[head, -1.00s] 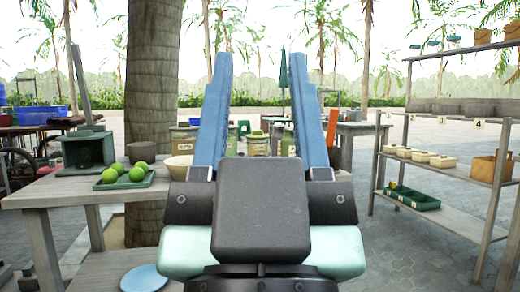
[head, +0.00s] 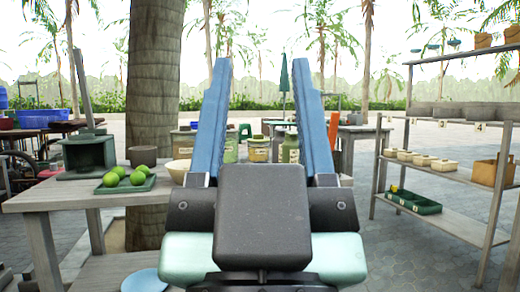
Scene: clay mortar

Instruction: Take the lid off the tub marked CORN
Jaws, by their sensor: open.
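My gripper (head: 262,62) is raised in the middle of the head view, its two blue fingers spread wide apart with nothing between them close by. Beyond it, in the gap between the fingers, are several greenish tubs with pale labels. One tub (head: 258,150) is near the middle of the gap. Another tub (head: 290,150) is to its right, beside the right finger. Part of a third tub (head: 231,151) shows by the left finger. The lettering is too small to read, so I cannot tell which is marked CORN. The fingers and palm hide parts of this area.
A wooden table (head: 45,200) at left bears a green tray (head: 125,184) with green balls, a dark box (head: 88,152) and a bowl (head: 178,170). A thick trunk (head: 153,80) rises behind it. A shelf rack (head: 450,203) stands at right. Paving (head: 400,240) before it is clear.

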